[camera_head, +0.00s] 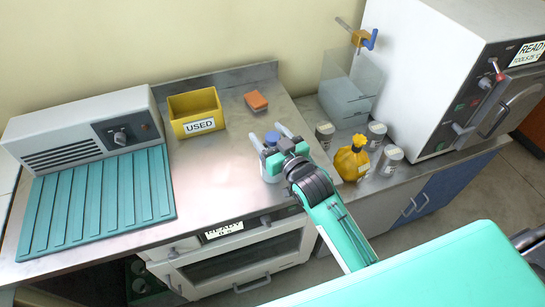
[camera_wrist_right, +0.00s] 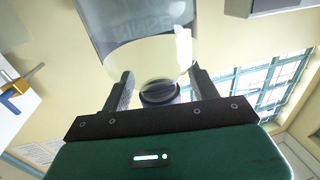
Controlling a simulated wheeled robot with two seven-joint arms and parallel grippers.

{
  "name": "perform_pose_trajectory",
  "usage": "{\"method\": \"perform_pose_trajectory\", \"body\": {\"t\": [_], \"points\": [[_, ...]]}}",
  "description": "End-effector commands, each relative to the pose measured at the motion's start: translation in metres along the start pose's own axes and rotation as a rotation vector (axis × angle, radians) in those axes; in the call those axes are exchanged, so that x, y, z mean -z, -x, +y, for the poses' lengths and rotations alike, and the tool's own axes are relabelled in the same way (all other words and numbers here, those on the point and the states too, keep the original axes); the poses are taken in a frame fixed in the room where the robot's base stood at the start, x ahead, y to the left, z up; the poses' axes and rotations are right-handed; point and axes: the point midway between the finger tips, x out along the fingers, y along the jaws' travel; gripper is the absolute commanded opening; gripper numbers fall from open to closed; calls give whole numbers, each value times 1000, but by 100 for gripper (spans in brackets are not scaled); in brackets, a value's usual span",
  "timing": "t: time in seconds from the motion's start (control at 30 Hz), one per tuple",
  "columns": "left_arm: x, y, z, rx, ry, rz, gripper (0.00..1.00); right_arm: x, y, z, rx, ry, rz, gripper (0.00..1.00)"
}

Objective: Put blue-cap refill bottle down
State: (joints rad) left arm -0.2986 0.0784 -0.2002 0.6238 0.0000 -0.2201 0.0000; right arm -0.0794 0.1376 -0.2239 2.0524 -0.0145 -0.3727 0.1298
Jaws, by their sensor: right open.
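The blue-cap refill bottle (camera_head: 270,167) stands on the steel bench near its front right edge, partly hidden by my right wrist. Its blue cap (camera_head: 271,138) shows between my fingers. My right gripper (camera_head: 268,138) is open, with one finger on each side of the bottle's upper part. In the right wrist view, the clear bottle (camera_wrist_right: 140,30) fills the top middle, beyond and between the open fingers of my right gripper (camera_wrist_right: 162,88). I cannot tell whether a finger touches it. My left gripper is not in view.
A yellow USED bin (camera_head: 196,112) and an orange block (camera_head: 256,101) sit behind on the bench. Grey-lidded jars (camera_head: 390,160) and a yellow bag (camera_head: 351,160) stand to the right. A ribbed teal mat (camera_head: 98,200) lies left. The middle bench is clear.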

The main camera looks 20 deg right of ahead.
Motion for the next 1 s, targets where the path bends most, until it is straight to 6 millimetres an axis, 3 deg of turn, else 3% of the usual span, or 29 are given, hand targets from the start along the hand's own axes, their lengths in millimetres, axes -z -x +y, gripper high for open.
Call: {"method": "perform_pose_trajectory", "body": {"t": [0.27, 0.5, 0.6, 1.0], "points": [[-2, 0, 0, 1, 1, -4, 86, -1, -3, 0, 0, 0, -1, 61], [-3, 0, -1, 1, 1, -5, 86, -1, -3, 0, 0, 0, -1, 14], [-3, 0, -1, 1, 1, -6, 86, -1, -3, 0, 0, 0, -1, 0], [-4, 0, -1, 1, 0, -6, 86, 4, -3, 0, 0, 1, 1, 0]]}}
